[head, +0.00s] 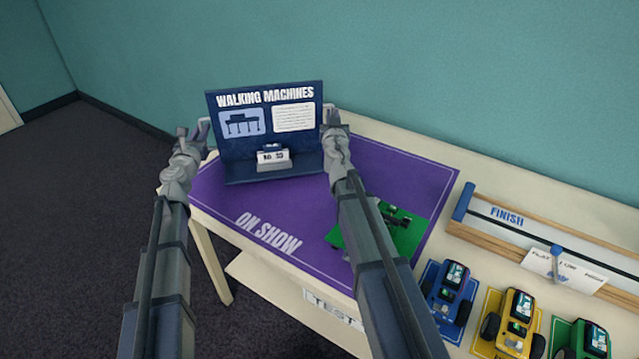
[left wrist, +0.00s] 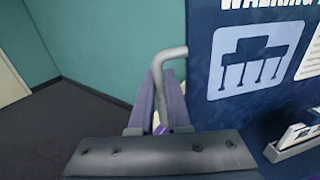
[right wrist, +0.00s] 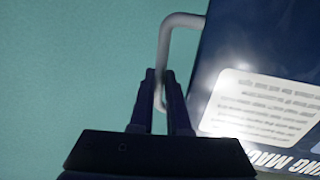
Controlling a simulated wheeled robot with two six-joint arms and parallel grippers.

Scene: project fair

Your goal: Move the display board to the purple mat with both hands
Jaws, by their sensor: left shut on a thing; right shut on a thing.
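The dark blue display board (head: 266,101), headed "WALKING MACHINES", stands upright at the far left part of the purple mat (head: 400,168). A small card stand reading "NO. 33" (head: 273,157) sits on its base. My left gripper (head: 203,136) is shut on the board's left handle, a grey bar that shows in the left wrist view (left wrist: 168,56). My right gripper (head: 331,115) is shut on the right handle, which shows in the right wrist view (right wrist: 182,20). Whether the base touches the mat I cannot tell.
A green plate (head: 406,236) with a dark model lies on the mat, partly behind my right arm. To the right are a finish track (head: 500,235), a paper sign (head: 566,270) and several toy vehicles (head: 449,290). The wall is close behind the table.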

